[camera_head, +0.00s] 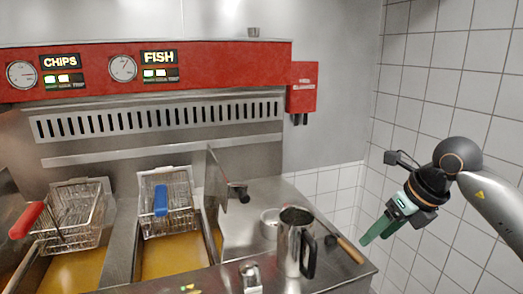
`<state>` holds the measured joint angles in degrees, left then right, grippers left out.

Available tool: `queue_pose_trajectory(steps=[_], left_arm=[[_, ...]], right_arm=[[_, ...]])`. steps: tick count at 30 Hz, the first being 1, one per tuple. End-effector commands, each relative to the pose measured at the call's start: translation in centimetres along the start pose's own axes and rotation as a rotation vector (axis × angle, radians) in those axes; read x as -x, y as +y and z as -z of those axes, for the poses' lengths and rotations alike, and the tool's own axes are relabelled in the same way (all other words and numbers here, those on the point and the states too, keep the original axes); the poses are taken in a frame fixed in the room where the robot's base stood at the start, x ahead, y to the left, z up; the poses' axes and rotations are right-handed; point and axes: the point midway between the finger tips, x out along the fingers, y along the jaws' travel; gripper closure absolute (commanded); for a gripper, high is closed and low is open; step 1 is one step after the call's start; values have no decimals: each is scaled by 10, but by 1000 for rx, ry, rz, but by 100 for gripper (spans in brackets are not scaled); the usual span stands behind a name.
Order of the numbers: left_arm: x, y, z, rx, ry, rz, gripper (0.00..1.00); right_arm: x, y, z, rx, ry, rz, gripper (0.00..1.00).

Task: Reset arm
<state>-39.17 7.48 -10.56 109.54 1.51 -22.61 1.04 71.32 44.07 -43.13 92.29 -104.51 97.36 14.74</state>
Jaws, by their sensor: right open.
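My right gripper (384,226) is at the right of the head view, on the arm that comes in from the right edge. Its green fingers point down and to the left, in the air beside the right end of the steel counter. The gripper is open, and I see nothing between its fingers. My left gripper is not in view.
A fryer holds two wire baskets, one with a red handle (26,220), one with a blue handle (160,200). A steel jug (293,243), small bowl (270,222) and wooden-handled tool (350,250) are on the counter. A tiled wall (450,85) stands behind my right arm.

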Motion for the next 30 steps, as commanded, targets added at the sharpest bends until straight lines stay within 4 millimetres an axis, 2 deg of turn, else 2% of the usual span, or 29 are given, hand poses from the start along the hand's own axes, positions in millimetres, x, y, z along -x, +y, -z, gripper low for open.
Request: queue_pose_trajectory(steps=[1, 3, 5, 9, 12, 16, 20, 23, 26, 30], left_arm=[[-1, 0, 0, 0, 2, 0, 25], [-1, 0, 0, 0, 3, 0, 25], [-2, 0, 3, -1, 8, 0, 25], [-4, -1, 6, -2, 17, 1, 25], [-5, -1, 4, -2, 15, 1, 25], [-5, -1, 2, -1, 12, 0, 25], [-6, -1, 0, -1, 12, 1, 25], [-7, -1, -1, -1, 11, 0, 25], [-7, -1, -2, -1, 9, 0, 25], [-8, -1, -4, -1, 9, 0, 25]], right_arm=[[-20, 20, 3, 11, -3, -87, 38], [-40, 49, 5, 17, -22, -212, 38], [-55, 75, 8, 10, -40, -328, 38], [-80, 140, 17, -60, -96, -640, 38], [-86, 183, 21, -179, -150, -883, 38], [-85, 215, 21, -417, -232, -1167, 38], [-86, 216, 20, -739, -313, -1386, 38], [-98, 200, 23, -1028, -369, -1494, 38], [-117, 176, 34, -1321, -415, -1545, 38], [-158, 141, 68, -1749, -455, -1531, 38]])
